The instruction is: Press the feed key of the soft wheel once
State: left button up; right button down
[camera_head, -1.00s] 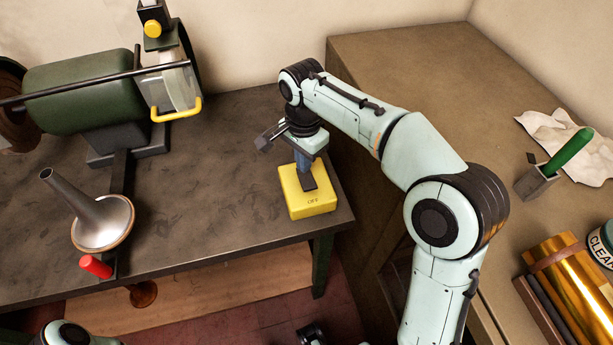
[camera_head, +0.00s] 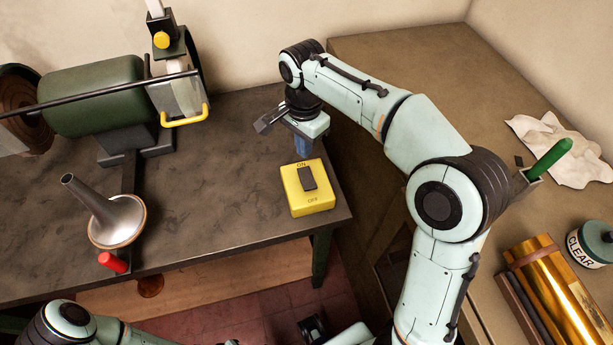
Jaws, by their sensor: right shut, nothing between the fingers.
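The buffing machine has a green motor body (camera_head: 92,96), a pale wheel (camera_head: 178,97) at its right end and a brown wheel (camera_head: 22,112) at the left edge. A round yellow key (camera_head: 161,40) sits on the black holder (camera_head: 168,48) above the pale wheel. I cannot tell by label which wheel is the soft one. A yellow switch box (camera_head: 308,200), marked ON and OFF with a dark rocker, stands near the bench's right end. My right gripper (camera_head: 303,149) is shut and empty, just behind the box, its tips partly hidden. My left gripper is not in view.
A horn bell (camera_head: 118,222) stands on the bench near a red-handled piece (camera_head: 112,262) at the front edge. A yellow handle (camera_head: 184,117) juts before the pale wheel. The bench middle (camera_head: 225,165) is clear. The right table holds a cloth, brass tube and tin.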

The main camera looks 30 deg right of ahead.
aim_at(162, 40)
jog(key=k+j, duration=0.8)
jog(key=k, duration=0.05)
